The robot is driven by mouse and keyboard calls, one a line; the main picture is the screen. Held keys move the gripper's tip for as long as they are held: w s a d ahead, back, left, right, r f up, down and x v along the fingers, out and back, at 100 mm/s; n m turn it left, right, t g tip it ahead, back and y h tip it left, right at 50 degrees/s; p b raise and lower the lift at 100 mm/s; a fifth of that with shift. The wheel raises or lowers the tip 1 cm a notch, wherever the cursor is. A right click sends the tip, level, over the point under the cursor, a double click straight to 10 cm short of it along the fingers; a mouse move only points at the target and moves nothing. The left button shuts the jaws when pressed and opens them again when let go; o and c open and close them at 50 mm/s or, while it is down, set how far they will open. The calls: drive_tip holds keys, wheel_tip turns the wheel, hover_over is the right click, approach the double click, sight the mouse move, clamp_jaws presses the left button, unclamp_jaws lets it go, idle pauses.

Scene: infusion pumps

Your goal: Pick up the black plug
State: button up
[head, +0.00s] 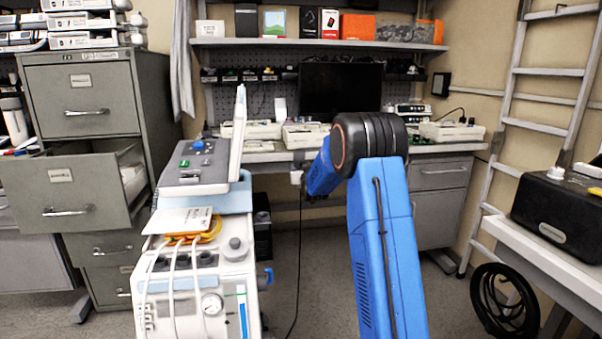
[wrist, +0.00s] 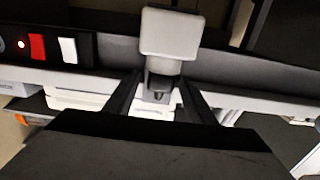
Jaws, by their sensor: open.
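In the wrist view, a small black piece (wrist: 160,86), which looks like the black plug, sits directly under a light grey block (wrist: 172,33). It lies between the two dark fingers of my gripper (wrist: 159,78). The fingers are apart, one on each side of it; I cannot tell whether either touches it. In the head view, a small white block (head: 296,177) hangs at the bench front with a thin black cable (head: 299,240) running down to the floor.
In the wrist view, a dark strip with a red switch (wrist: 38,47) and a white switch (wrist: 68,50) is at the left. In the head view, the workbench (head: 440,149) carries a monitor (head: 340,88). A pump cart (head: 205,262) stands left of my arm, near an open drawer (head: 65,208).

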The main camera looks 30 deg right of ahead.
drive_tip(key=shift+w+d, duration=0.1)
drive_tip(key=shift+w, duration=0.2)
drive_tip(key=shift+c, duration=0.3)
clamp_jaws()
wheel_tip(320, 180, up, 15)
idle(1.1)
